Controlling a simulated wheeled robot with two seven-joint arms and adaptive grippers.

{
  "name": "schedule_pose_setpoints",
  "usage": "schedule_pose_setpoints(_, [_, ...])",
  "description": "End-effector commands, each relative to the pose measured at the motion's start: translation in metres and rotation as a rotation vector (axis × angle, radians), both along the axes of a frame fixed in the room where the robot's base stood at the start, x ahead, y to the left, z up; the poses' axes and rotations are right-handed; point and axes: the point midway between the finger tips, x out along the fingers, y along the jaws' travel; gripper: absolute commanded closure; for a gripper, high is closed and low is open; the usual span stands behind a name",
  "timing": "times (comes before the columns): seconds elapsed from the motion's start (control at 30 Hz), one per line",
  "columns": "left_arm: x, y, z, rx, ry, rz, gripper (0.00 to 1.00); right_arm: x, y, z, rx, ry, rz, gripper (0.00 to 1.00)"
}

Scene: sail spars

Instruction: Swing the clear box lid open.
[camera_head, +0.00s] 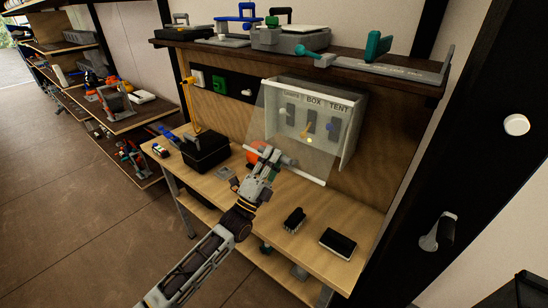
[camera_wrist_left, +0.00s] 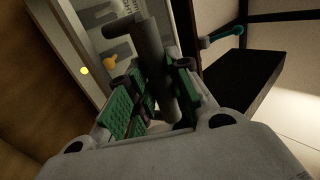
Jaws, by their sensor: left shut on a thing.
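The wall box (camera_head: 353,130) has a white frame and a panel of dark switches, with labels that include "BOX" and "TENT". Its clear lid (camera_head: 290,125) stands out from the box at an angle, partly open, with its pale lower edge towards me. My left gripper (camera_head: 266,163) is at that lower edge, shut on a dark round handle (camera_wrist_left: 151,65). The handle lies between the green finger pads in the left wrist view. The fingers hide part of it. My right gripper is not in view.
A wooden bench (camera_head: 270,205) is below the box. It carries a black bin (camera_head: 206,152), a brush (camera_head: 293,219) and a dark flat case (camera_head: 338,243). An orange round thing (camera_head: 256,151) is beside the gripper. A loaded shelf (camera_head: 390,82) overhangs the box.

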Motion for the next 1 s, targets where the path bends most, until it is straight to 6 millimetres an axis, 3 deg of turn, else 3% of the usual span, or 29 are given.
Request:
schedule_pose_setpoints(0.23, [-0.002, 0.001, 0.002, 0.001, 0.002, 0.0, 1.0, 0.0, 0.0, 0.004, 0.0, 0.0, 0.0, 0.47])
schedule_pose_setpoints(0.63, [-0.015, 0.011, 0.023, 0.0, 0.0, 0.0, 1.0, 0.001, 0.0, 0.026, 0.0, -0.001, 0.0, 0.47])
schedule_pose_setpoints(1.0, [-0.028, 0.02, 0.038, 0.0, 0.0, 0.0, 1.0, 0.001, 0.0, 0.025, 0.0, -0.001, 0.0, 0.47])
